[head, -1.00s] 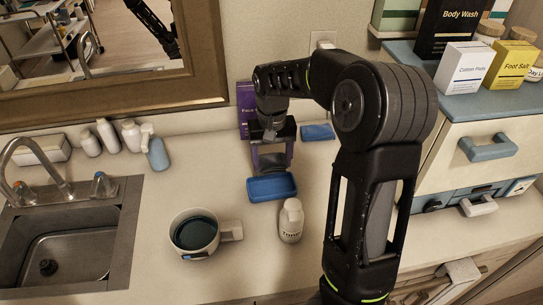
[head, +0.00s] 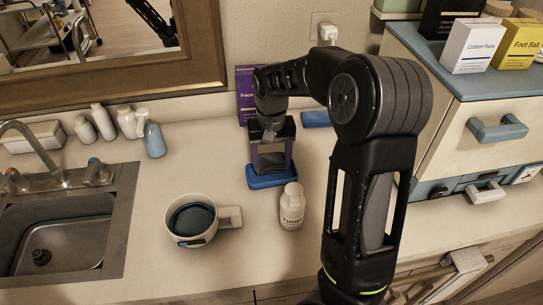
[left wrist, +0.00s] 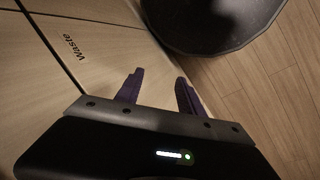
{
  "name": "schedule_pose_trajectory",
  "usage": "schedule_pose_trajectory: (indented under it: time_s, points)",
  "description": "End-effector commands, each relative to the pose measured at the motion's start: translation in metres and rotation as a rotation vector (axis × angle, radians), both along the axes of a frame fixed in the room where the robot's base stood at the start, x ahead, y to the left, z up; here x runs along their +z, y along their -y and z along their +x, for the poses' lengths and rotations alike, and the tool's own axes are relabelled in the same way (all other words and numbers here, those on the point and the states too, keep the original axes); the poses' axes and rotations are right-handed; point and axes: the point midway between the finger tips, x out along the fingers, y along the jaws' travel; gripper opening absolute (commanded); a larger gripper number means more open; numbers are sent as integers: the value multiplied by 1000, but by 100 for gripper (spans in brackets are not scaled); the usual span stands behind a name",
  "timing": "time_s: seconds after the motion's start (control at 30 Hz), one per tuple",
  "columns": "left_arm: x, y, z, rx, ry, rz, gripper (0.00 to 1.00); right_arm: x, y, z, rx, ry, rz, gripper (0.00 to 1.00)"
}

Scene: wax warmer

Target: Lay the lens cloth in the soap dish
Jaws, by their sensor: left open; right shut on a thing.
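The soap dish (head: 284,181) is a shallow blue tray on the counter in the head view. My right gripper (head: 271,166) points down directly over it, its fingertips at or just above the dish. It is shut on a greyish thing between its fingers, which I take to be the lens cloth (head: 271,159); little of it shows, and I cannot tell whether it touches the dish. My left gripper (left wrist: 158,86) shows in the left wrist view, open and empty, over the floor and a wooden panel marked "Waste".
A white bottle (head: 291,206) stands just in front of the dish, and a wax warmer (head: 194,219) is front left. A purple box (head: 245,92) and a flat blue item (head: 316,118) are behind. The sink (head: 62,240) is at left, drawers (head: 478,130) at right.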

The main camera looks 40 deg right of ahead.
Motion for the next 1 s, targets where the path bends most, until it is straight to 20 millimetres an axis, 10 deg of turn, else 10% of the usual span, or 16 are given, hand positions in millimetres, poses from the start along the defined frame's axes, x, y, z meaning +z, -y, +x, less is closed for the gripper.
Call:
schedule_pose_trajectory:
  time_s: [1.0]
  points:
    - [-14,1,3,-2,7,-5,45,-25,0,0,0,1,0,35]
